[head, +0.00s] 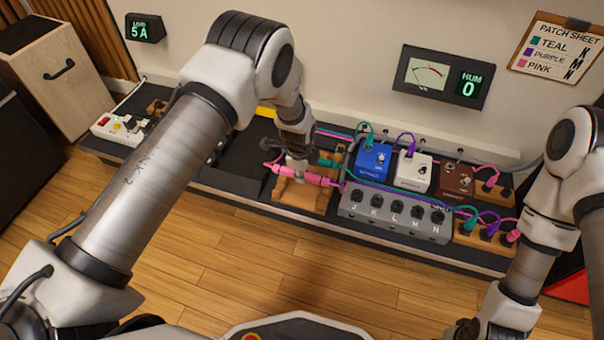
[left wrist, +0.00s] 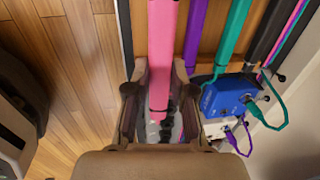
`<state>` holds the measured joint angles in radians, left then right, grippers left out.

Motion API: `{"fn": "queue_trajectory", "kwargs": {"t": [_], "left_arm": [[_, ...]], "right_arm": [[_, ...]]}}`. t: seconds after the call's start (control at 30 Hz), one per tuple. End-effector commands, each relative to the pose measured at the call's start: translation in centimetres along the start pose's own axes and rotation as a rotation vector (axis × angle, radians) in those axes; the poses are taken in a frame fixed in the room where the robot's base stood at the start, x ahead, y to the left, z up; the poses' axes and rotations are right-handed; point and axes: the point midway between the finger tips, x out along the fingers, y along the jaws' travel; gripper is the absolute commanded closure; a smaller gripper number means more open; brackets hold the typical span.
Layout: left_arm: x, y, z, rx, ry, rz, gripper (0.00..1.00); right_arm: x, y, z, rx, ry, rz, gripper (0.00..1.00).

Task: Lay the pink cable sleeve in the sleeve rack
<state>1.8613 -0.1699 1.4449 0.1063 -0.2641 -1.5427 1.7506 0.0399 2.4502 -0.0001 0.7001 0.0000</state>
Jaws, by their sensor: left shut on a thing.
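The pink cable sleeve (head: 318,180) lies lengthwise across the front part of the wooden sleeve rack (head: 303,201). My left gripper (head: 298,155) is over it, shut on it. In the left wrist view the pink sleeve (left wrist: 162,45) runs between the fingers of the left gripper (left wrist: 160,75). Purple (left wrist: 195,35) and teal (left wrist: 232,35) sleeves lie beside it over the wood of the rack (left wrist: 212,45). I cannot tell whether the pink sleeve touches the rack. My right gripper (head: 466,329) is at the lower right; its fingers are unclear.
Right of the rack stand blue (head: 374,162), white (head: 413,172) and brown (head: 455,180) pedals. A grey switch box (head: 394,217) with lettered jacks is in front of them. Thin cables run behind the rack. The wooden floor (head: 230,270) in front is clear.

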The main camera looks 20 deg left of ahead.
Motion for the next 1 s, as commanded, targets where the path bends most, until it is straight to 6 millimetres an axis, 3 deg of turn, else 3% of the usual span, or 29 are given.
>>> {"fn": "queue_trajectory", "kwargs": {"t": [0.73, 1.0], "left_arm": [[5.3, 0.8, 0.0, -0.003, 0.000, 0.001, 1.00], [6.9, 1.1, 0.0, -0.003, 0.000, 0.002, 1.00]], "right_arm": [[5.8, 0.1, 0.0, 0.001, 0.000, 0.000, 0.60], [6.0, 0.1, 0.0, 0.002, 0.001, 0.000, 0.60]]}}
